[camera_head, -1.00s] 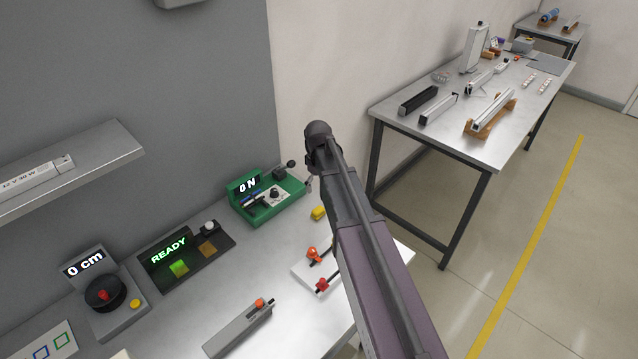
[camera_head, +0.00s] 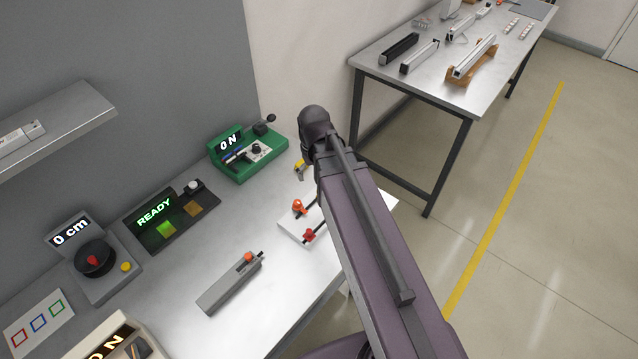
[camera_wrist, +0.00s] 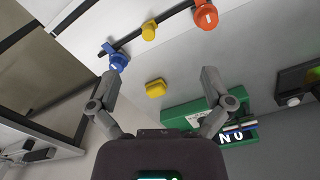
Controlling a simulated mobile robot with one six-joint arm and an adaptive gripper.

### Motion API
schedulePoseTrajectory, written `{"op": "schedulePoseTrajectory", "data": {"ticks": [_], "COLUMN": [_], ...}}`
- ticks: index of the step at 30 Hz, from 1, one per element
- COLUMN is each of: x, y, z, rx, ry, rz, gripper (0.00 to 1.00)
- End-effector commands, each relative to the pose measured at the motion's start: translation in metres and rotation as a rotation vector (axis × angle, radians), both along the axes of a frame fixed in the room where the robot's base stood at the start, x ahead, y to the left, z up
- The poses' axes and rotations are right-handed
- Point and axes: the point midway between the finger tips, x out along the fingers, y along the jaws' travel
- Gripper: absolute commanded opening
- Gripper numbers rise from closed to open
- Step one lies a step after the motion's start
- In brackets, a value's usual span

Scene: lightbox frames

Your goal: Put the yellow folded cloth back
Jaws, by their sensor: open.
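The yellow folded cloth (camera_wrist: 155,88) is a small yellow block-like bundle on the grey bench top. In the wrist view it lies between the lines of my two fingers, apart from both. In the head view the cloth (camera_head: 300,165) shows only in part, beside my arm. My gripper (camera_wrist: 161,76) is open and empty, with one finger on each side of the picture. In the head view my arm hides most of the gripper. How high it is above the cloth I cannot tell.
A green device (camera_head: 247,152) reading "0 N" stands close to the cloth. A white board (camera_head: 293,229) with coloured knobs is on the other side. A dark READY panel (camera_head: 160,228) and a grey block (camera_head: 230,284) are on the bench. A shelf (camera_head: 75,125) juts from the wall.

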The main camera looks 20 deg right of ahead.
Motion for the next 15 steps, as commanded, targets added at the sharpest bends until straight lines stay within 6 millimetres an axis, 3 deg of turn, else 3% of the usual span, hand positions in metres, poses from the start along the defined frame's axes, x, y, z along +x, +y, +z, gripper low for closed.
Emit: {"op": "schedulePoseTrajectory", "data": {"ticks": [1,6,15], "x": [-0.020,-0.043,-0.045], "y": [0.000,-0.001,-0.001], "z": [0.000,0.000,0.000], "rx": [0.000,0.000,0.000], "ry": [0.000,0.000,0.000], "rz": [-0.035,-0.119,-0.136], "gripper": [1.00,1.00,1.00]}}
